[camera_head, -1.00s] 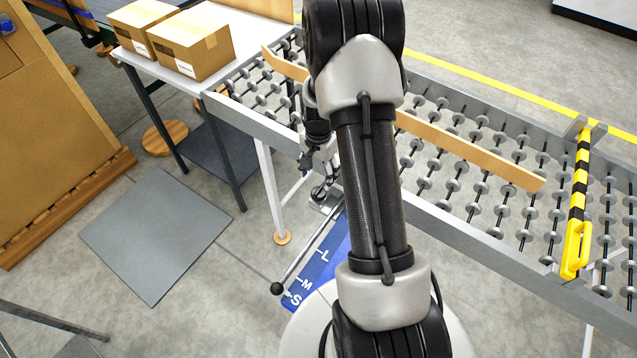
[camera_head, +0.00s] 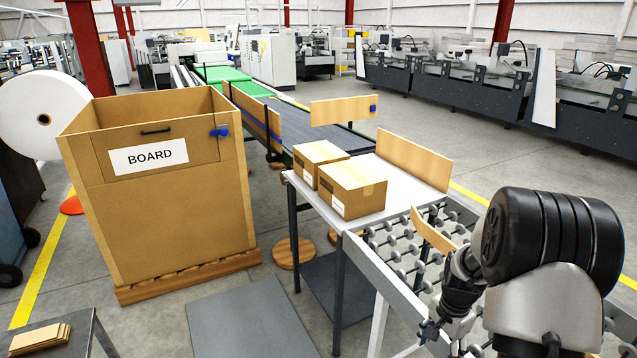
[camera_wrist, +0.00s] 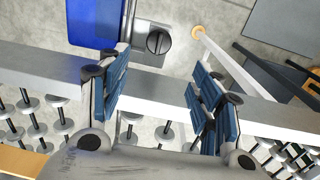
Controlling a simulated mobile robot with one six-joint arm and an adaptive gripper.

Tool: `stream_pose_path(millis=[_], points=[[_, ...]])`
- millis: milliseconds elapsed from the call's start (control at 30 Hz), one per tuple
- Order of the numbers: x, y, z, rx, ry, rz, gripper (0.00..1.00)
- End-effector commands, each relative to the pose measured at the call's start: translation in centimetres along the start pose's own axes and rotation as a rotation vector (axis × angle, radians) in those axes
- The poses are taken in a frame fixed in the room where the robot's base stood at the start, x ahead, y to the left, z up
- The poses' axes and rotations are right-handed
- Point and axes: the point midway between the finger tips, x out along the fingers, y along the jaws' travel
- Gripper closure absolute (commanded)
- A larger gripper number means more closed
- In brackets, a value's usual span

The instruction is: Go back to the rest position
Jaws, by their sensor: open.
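The fingers are over the grey side rail (camera_wrist: 265,113) of the roller conveyor.
The roller conveyor (camera_head: 372,275) runs beside my arm. A white table (camera_head: 305,190) holds two cartons (camera_head: 352,188). A tall box marked BOARD (camera_head: 180,215) stands on a wooden pallet at left. A grey mat (camera_head: 250,325) lies on the floor.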

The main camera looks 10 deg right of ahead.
Motion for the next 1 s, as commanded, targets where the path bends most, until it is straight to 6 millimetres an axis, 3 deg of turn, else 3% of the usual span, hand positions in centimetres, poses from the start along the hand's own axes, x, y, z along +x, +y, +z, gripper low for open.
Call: stream_pose_path(millis=[267, 400, 600, 800, 1000], points=[[-8.8, -1.1, 4.5, -0.217, 0.059, -0.054, 0.41], [-13.4, -0.6, 7.9, -0.359, 0.095, -0.084, 0.41], [-18.9, 1.1, 13.0, -0.561, 0.148, -0.125, 0.41], [-22.7, 4.0, 18.0, -0.760, 0.205, -0.164, 0.41], [-24.9, 7.6, 22.5, -0.957, 0.266, -0.203, 0.41]])
